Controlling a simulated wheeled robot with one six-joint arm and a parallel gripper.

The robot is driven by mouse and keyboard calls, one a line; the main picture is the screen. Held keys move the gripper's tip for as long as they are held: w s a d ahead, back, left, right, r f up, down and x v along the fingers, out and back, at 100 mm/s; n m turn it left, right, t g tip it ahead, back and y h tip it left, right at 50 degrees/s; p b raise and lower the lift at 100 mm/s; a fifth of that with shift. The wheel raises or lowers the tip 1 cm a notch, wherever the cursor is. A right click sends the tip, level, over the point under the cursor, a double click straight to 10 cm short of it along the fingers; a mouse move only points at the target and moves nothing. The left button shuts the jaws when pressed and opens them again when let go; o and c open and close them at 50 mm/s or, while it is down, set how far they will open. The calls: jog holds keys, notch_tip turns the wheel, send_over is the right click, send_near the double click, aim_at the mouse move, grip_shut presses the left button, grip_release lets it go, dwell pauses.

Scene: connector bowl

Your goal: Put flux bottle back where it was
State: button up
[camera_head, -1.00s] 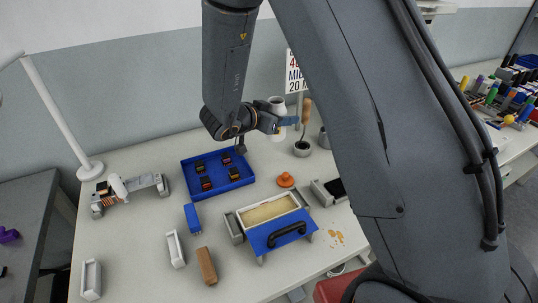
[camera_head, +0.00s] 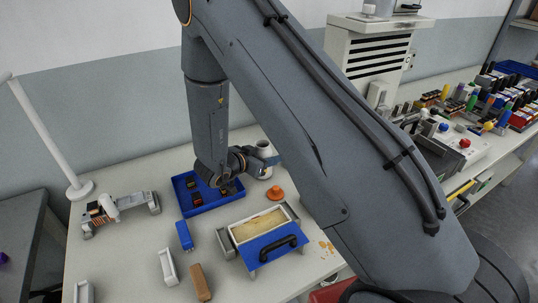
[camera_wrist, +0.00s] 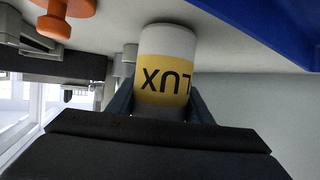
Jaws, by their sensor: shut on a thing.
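The flux bottle (camera_wrist: 166,75) is white with a yellow label; part of its lettering shows upside down in the wrist view. My gripper (camera_wrist: 160,105) is shut on it, one dark finger on each side. In the head view, the bottle's white body (camera_head: 265,147) shows in the blue-grey fingers of my gripper (camera_head: 263,160), just right of the blue tray. It looks upright, close to the tabletop. Whether its base touches the table I cannot tell.
The blue tray (camera_head: 186,208) with dark parts lies left of the bottle. An orange knob-like piece (camera_head: 276,193) sits in front of it. A box with a blue front plate and black handle (camera_head: 278,248) stands nearer. My arm hides the table to the right.

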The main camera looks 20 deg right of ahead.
jog(key=shift+f, duration=0.25)
jog(key=o, duration=1.3)
jog(key=shift+r, duration=0.25)
jog(key=b+v, duration=0.3)
jog(key=v, duration=0.9)
jog(key=shift+f, duration=0.1)
